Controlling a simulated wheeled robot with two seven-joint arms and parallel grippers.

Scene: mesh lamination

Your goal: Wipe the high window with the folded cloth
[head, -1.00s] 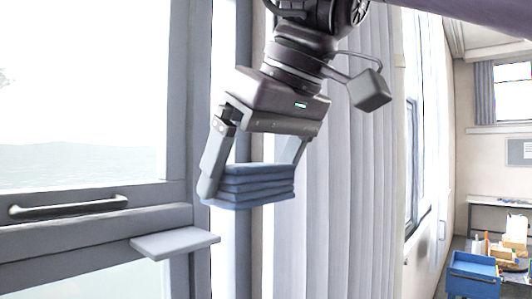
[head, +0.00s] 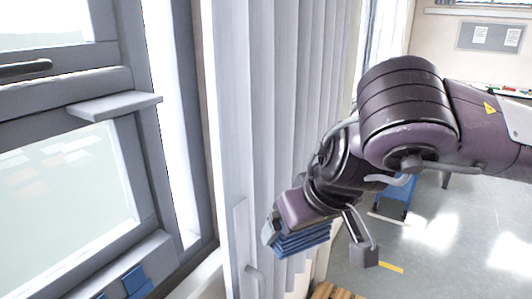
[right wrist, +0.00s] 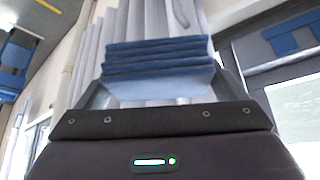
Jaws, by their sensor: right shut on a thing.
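The folded blue cloth (head: 303,238) is held between the fingers of my right gripper (head: 280,240), in front of the curtain in the head view. In the right wrist view the cloth (right wrist: 158,62) sits between the two fingers (right wrist: 160,85) as stacked layers. The window (head: 60,190) with its grey frame is at the left of the head view; the cloth is apart from its glass. Only the lower pane and a strip of the upper pane (head: 40,22) show. My left gripper is not in view.
A grey ledge (head: 115,106) juts from the window frame, and a dark handle (head: 25,69) is at the far left. A pale curtain (head: 275,110) hangs right of the window. Blue items (head: 135,281) lie at the lower left. A wooden slatted thing (head: 335,291) is at the bottom.

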